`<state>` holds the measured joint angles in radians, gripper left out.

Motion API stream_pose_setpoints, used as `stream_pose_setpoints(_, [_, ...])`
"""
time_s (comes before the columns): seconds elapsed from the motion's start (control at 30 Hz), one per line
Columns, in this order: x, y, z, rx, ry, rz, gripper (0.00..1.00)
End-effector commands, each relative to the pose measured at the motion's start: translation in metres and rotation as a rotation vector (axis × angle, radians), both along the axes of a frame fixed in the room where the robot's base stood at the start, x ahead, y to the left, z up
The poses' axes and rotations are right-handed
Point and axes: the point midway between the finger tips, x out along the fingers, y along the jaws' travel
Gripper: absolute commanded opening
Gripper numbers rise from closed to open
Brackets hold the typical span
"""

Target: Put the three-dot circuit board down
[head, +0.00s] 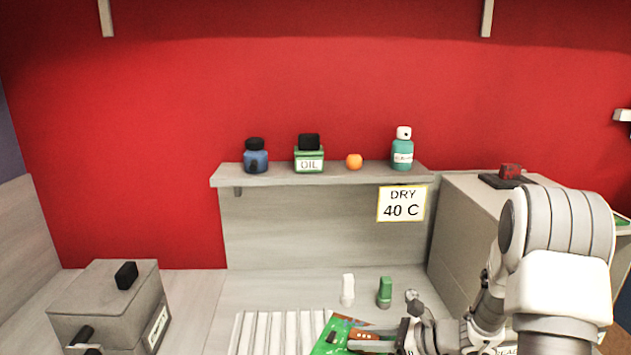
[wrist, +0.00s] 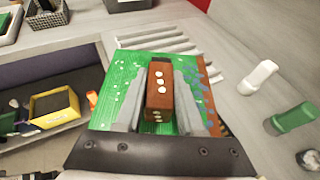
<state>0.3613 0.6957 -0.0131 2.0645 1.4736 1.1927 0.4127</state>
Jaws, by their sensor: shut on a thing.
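The three-dot circuit board (wrist: 118,82) is green, with a brown block (wrist: 158,92) on it that bears three white dots on top. Blue-grey patches show along its right side in the wrist view. My gripper (wrist: 160,100) is shut on the brown block, one finger on each side. In the head view the board (head: 322,347) shows at the bottom edge, tilted, beside my gripper (head: 376,340). It overlaps the right part of a white ribbed rack (head: 262,332). I cannot tell whether the board touches the rack.
A white bottle (head: 347,290) and a green one (head: 385,291) stand behind the board. A shelf (head: 375,177) holds bottles and an orange ball, with a "DRY 40 C" sign (head: 401,204) below. A grey box (head: 110,300) stands left. A yellow bin (wrist: 54,106) sits lower left.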

Motion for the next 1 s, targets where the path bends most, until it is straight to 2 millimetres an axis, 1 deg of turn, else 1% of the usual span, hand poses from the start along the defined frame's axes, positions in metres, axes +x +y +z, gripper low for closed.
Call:
stream_pose_setpoints(0.03, [-0.004,-0.011,-0.004,0.001,0.004,-0.055,0.0])
stream_pose_setpoints(0.1, [-0.008,-0.022,-0.009,0.003,0.004,-0.114,0.0])
stream_pose_setpoints(0.23, [-0.013,-0.035,-0.014,0.003,-0.001,-0.181,0.0])
stream_pose_setpoints(0.33, [-0.013,-0.036,-0.015,0.007,-0.004,-0.217,0.0])
stream_pose_setpoints(0.43, [-0.011,-0.032,-0.014,0.017,-0.008,-0.271,0.0])
stream_pose_setpoints(0.6, [-0.008,-0.028,-0.012,0.029,-0.011,-0.41,0.0])
stream_pose_setpoints(0.8, [-0.01,-0.032,-0.013,0.017,-0.008,-0.559,0.0])
stream_pose_setpoints(1.0, [-0.014,-0.037,-0.016,0.003,-0.003,-0.634,0.0])
